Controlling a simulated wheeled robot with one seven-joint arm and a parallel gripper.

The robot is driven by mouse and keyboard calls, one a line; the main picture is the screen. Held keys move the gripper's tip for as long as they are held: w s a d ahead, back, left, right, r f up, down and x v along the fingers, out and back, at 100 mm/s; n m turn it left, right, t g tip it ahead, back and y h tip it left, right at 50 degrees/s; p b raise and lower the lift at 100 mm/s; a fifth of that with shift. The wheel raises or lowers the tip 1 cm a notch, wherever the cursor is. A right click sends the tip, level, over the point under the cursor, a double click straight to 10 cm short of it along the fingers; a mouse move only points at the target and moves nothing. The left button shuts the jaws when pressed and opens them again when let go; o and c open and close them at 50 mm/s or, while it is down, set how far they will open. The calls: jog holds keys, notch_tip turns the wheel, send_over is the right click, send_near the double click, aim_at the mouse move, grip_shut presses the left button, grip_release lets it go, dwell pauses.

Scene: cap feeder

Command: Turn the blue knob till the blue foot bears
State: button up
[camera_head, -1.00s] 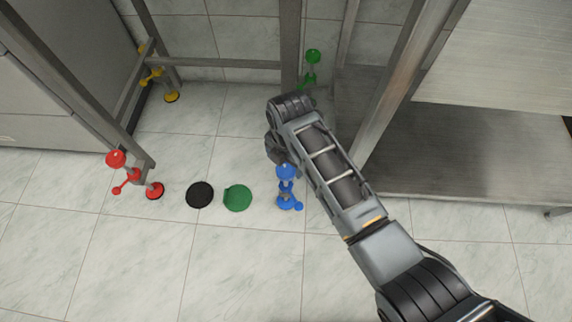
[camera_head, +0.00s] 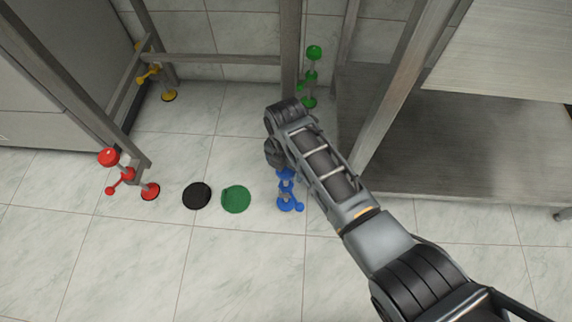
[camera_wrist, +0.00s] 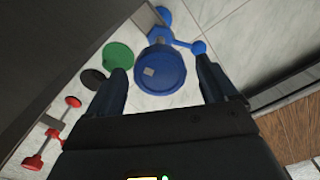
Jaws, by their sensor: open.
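The blue knob (camera_wrist: 162,72) is a round cap with a small pale square mark on top, seen from above in the wrist view. My gripper (camera_wrist: 160,68) is open, with one finger on each side of the knob; I cannot tell if either touches it. A blue side lever with a ball end (camera_wrist: 198,47) sticks out past the knob near the right finger. In the head view the blue foot (camera_head: 286,204) is low at the floor below my wrist, which hides the knob. I cannot tell whether the foot bears on the floor.
A black disc (camera_head: 197,196) and a green disc (camera_head: 236,199) lie on the floor left of the blue foot. Red (camera_head: 150,191), yellow (camera_head: 168,96) and green (camera_head: 310,102) feet stand at other legs. A metal shelf (camera_head: 450,150) is close on the right.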

jog(key=c, duration=1.1)
jog(key=shift+o, duration=0.2)
jog(key=shift+r+m, duration=0.1)
jog(key=shift+m, duration=0.2)
